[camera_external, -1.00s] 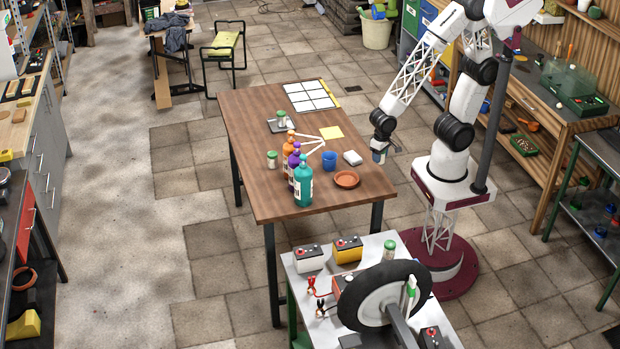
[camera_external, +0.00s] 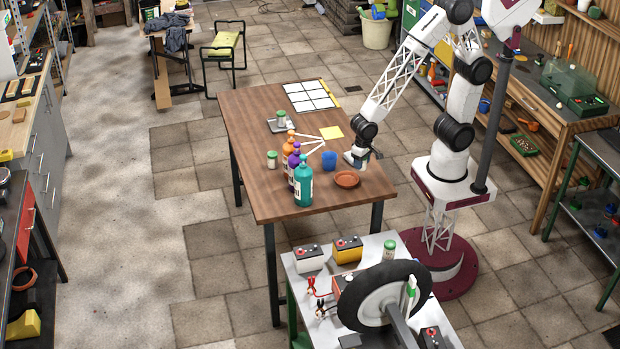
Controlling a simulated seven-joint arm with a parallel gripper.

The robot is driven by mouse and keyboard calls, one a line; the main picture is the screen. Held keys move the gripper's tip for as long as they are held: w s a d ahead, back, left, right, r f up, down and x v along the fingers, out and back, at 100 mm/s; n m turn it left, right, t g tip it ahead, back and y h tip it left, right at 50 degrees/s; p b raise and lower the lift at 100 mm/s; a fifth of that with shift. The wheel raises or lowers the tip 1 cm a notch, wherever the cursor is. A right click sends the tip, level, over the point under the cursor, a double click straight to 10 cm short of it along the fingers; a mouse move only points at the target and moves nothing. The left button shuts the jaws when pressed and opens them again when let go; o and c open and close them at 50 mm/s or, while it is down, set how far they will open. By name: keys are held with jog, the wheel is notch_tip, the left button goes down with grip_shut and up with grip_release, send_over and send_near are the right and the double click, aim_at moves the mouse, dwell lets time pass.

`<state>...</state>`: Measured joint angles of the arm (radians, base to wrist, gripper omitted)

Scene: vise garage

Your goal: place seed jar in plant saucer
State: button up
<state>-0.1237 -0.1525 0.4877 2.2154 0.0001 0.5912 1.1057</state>
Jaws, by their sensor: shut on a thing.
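The plant saucer (camera_external: 347,179), a round terracotta dish, lies on the wooden table near its right edge and looks empty. My gripper (camera_external: 361,163) is over the right edge of the table, just behind the saucer and a little to its right. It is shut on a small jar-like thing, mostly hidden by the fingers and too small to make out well. Similar green-lidded jars stand on the table's left side (camera_external: 272,159), on a small grey scale (camera_external: 281,118), and on the front cart (camera_external: 389,249).
A blue cup (camera_external: 329,161) stands left of my gripper. Orange, purple and teal bottles (camera_external: 303,182) stand further left. A yellow note (camera_external: 331,132) and a white gridded sheet (camera_external: 309,96) lie behind.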

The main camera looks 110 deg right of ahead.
send_over(346, 180)
jog(key=shift+a+f, duration=0.2)
jog(key=shift+f, duration=0.15)
dwell(0.3)
jog(key=shift+f, duration=1.75)
jog(key=shift+f, duration=0.1)
jog(key=o, duration=0.9)
notch_tip(346, 180, up, 12)
jog(key=shift+r, duration=0.1)
